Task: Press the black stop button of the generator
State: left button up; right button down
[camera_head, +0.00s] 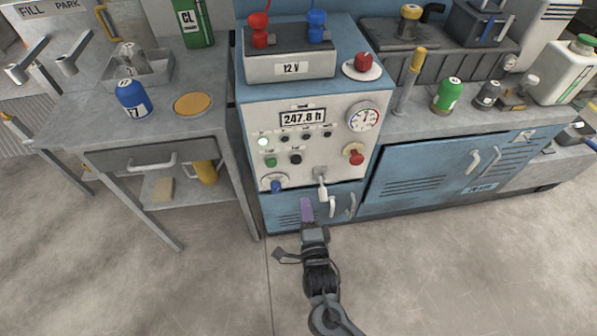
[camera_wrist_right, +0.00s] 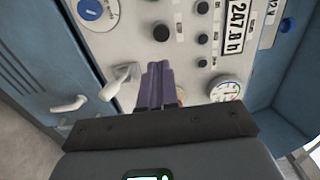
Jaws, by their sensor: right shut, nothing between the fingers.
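The generator's light front panel (camera_head: 315,113) stands in the middle of the head view. Its larger black button (camera_head: 295,158) sits right of a green button (camera_head: 270,162), below the hour display (camera_head: 303,117). The black button also shows in the right wrist view (camera_wrist_right: 161,32), above the fingertips. My right gripper (camera_head: 306,204) is low in front of the blue cabinet, below the panel's buttons. Its purple fingers (camera_wrist_right: 158,85) are together and empty, apart from the black button. My left gripper is not in view.
A grey lever (camera_head: 321,187) projects from the panel's bottom edge, close to my right gripper. A blue knob (camera_head: 277,184), a red knob (camera_head: 353,154) and a gauge (camera_head: 363,116) surround the buttons. Cabinet handles (camera_head: 350,204) project at lower right. The floor in front is clear.

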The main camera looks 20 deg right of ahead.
aim_at(298, 163)
jog(key=b+x, duration=0.5)
jog(key=x, duration=0.7)
jog(key=shift+w+d+b, duration=0.1)
jog(key=shift+w+b, duration=0.1)
jog(key=shift+b, duration=0.2)
jog(key=shift+w, duration=0.15)
jog(key=shift+w, duration=0.1)
jog(key=shift+w+d, duration=0.15)
jog(key=shift+w, duration=0.15)
jog(key=shift+w+d+f, duration=0.1)
jog(key=shift+w, duration=0.1)
jog(key=shift+s+f, duration=0.15)
jog(key=shift+f, duration=0.05)
